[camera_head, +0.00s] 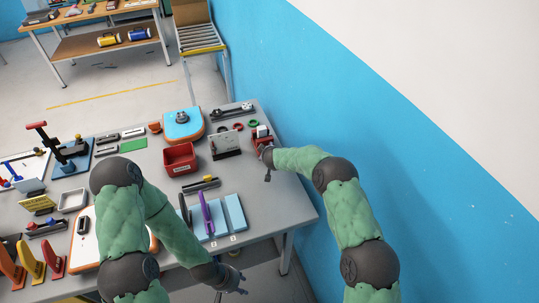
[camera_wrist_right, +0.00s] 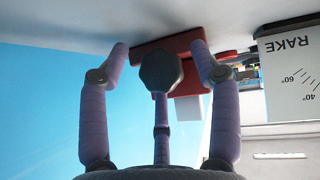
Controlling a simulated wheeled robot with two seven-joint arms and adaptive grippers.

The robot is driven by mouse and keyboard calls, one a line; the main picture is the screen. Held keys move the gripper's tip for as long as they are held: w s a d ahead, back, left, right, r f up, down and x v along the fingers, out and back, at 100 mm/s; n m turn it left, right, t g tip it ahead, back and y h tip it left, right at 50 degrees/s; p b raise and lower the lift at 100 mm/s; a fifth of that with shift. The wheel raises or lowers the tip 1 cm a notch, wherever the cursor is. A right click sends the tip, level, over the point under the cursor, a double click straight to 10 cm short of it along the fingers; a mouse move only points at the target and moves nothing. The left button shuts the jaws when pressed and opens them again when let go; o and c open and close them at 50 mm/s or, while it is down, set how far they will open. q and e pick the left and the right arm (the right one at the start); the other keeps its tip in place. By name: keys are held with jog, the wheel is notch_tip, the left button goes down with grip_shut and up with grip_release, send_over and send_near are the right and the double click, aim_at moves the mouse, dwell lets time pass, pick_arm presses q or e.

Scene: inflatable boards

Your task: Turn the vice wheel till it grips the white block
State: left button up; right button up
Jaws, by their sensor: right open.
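The red vice (camera_head: 263,141) stands at the right end of the grey table, near the blue wall. The white block (camera_head: 262,130) shows at the vice; it also shows in the right wrist view (camera_wrist_right: 188,107), beside the red body. The dark vice wheel (camera_wrist_right: 160,72) faces the right wrist camera. My right gripper (camera_wrist_right: 160,48) is open, with a finger on each side of the wheel and a third below it; I cannot tell whether they touch it. My left gripper (camera_head: 234,282) is small in view, its fingers spread and empty, beyond the table's front edge.
A grey gauge panel (camera_head: 226,145) stands just left of the vice; it is marked RAKE in the right wrist view (camera_wrist_right: 290,75). A red bin (camera_head: 180,160) and blue boards (camera_head: 234,212) are farther left. The blue wall (camera_head: 300,110) is close on the right.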

jog(key=shift+f, duration=0.1)
jog(key=c, duration=1.2)
jog(key=p, duration=0.2)
jog(key=shift+d+r+m+y+p, duration=0.1)
jog(key=shift+r+m+y+p, duration=0.1)
jog(key=shift+m+y+p, duration=0.15)
jog(key=shift+f+m+g+y+p, duration=0.2)
jog(key=shift+m+g+y+p, duration=0.1)
jog(key=shift+y+p, duration=0.55)
jog(key=shift+f, duration=0.1)
jog(key=o, duration=1.2)
jog(key=shift+d, duration=0.1)
